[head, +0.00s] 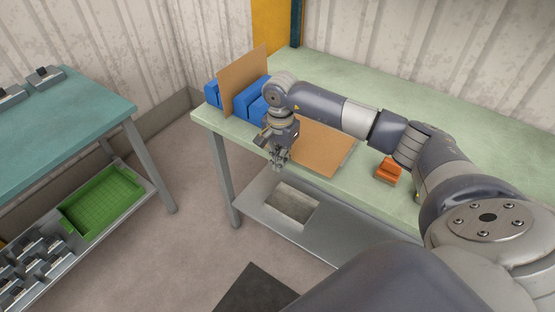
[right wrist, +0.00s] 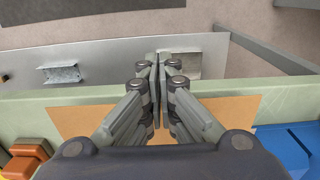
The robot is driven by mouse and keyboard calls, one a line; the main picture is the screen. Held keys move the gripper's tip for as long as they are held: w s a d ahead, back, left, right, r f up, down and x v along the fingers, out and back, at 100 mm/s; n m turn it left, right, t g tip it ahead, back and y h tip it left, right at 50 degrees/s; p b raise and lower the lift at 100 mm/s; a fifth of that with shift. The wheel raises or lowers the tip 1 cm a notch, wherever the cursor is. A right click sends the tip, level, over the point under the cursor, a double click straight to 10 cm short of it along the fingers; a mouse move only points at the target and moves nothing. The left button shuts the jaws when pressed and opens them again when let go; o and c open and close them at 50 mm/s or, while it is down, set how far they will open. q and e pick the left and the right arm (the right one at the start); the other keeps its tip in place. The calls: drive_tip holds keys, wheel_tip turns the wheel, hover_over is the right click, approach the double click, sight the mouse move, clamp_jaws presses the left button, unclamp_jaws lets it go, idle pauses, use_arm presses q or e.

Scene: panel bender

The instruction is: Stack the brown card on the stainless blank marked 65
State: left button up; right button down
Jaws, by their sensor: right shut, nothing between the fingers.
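A brown card (head: 322,150) lies flat on the pale green table near its front edge. A thin grey edge shows along its right side, perhaps the stainless blank; no 65 marking can be read. The card also shows in the right wrist view (right wrist: 235,108), beneath the gripper. Another brown sheet (head: 241,82) stands upright among blue blocks (head: 252,101) at the table's left end. My right gripper (head: 277,165) is shut and empty, pointing down by the front edge, left of the flat card. In the right wrist view its fingers (right wrist: 158,78) are together. My left gripper is out of view.
An orange block (head: 388,171) sits right of the card. A lower shelf (head: 335,220) holds a pale rectangular piece (head: 293,203). Another teal table (head: 70,125) stands at left, with a green tray (head: 105,203) on its lower shelf. The back of the green table is clear.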

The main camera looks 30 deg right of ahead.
drive_tip(key=d+b, duration=0.1)
drive_tip(key=w+d+b, duration=0.1)
drive_tip(key=d, duration=0.1)
drive_tip(key=shift+w+d+f+b, duration=0.15)
drive_tip(key=shift+w+b, duration=0.1)
drive_tip(key=shift+b, duration=0.15)
drive_tip(key=shift+s, duration=0.1)
